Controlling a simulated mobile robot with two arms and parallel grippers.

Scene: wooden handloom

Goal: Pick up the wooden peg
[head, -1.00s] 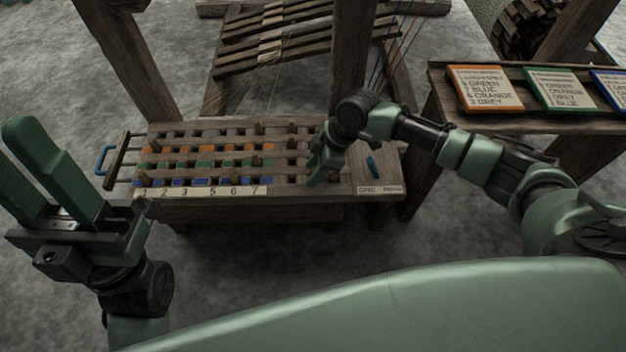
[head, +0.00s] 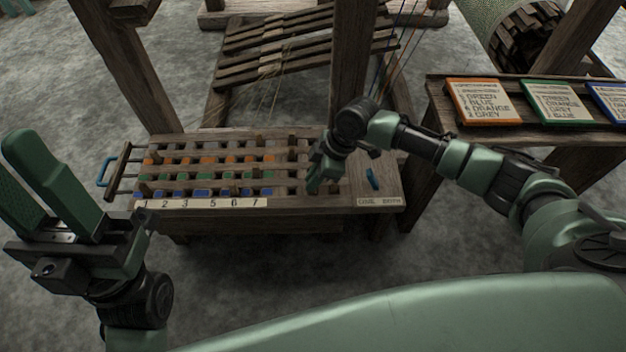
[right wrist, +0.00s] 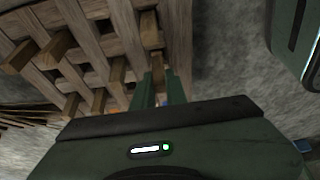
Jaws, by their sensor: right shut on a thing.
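The wooden peg (right wrist: 157,70) shows in the right wrist view as a short square brown stick between the two green fingers of my right gripper (right wrist: 158,92). The fingers are shut on it. In the head view my right gripper (head: 314,184) points down at the right end of the slotted wooden peg board (head: 200,204), and it hides the held peg there. I cannot tell whether the peg's end is still in the board. My left gripper (head: 18,160) is open and empty at the left, away from the board.
Several other pegs stand in the board, among orange, green and blue marked slots. A blue peg-like piece (head: 373,179) lies on the board's right panel. Loom posts (head: 352,60) rise close behind. A side bench (head: 440,125) with framed cards (head: 482,101) stands at right.

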